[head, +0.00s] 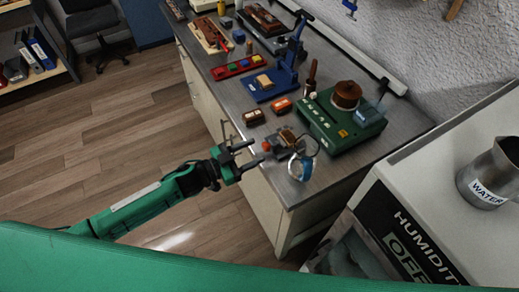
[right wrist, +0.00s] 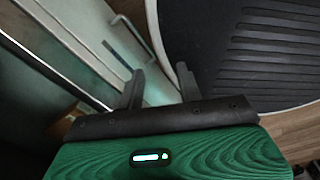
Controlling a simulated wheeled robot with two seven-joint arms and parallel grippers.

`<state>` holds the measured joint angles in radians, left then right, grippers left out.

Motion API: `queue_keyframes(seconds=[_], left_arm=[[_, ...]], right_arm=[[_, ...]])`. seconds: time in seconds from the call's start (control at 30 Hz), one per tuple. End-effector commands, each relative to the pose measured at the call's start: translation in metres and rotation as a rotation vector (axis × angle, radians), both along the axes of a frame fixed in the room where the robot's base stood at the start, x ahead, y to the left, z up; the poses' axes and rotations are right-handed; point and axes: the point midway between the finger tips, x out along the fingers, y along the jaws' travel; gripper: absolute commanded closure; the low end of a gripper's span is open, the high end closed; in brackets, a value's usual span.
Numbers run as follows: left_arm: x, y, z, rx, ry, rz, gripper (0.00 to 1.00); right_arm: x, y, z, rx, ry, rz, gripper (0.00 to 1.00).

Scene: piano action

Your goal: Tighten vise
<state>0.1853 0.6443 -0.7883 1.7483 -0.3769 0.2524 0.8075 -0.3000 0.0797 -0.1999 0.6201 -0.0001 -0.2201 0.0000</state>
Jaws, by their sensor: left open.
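A small grey vise (head: 284,151) sits at the front corner of the workbench in the head view, with an orange-red knob (head: 266,146) on its left side. Something small and brown shows at its top; I cannot tell if it is clamped. My left gripper (head: 250,156) is open and empty, just left of the vise. Its fingers point toward the knob and appear apart from it. My right gripper (right wrist: 160,70) shows only in the right wrist view, its fingers apart with nothing between them.
A blue ring (head: 301,166) is beside the vise. A green machine (head: 340,128) and a blue press (head: 285,75) stand behind on the workbench. A white humidity cabinet (head: 430,200) with a metal water jug (head: 492,175) is at right.

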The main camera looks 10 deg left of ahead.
Motion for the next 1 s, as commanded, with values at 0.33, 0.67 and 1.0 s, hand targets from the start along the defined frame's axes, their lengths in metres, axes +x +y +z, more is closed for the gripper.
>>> queue_keyframes(seconds=[0.33,0.67,1.0], left_arm=[[-0.045,0.061,-0.004,0.001,0.003,-0.001,0.51],[-0.061,0.083,-0.001,0.0,0.001,-0.001,0.51],[-0.061,0.084,0.0,-0.001,0.001,0.0,0.51]], right_arm=[[0.0,0.0,-0.022,0.0,0.0,0.0,0.64],[0.0,0.0,-0.027,0.0,0.0,0.0,0.64],[0.0,0.0,-0.027,0.0,0.0,0.0,0.64]])
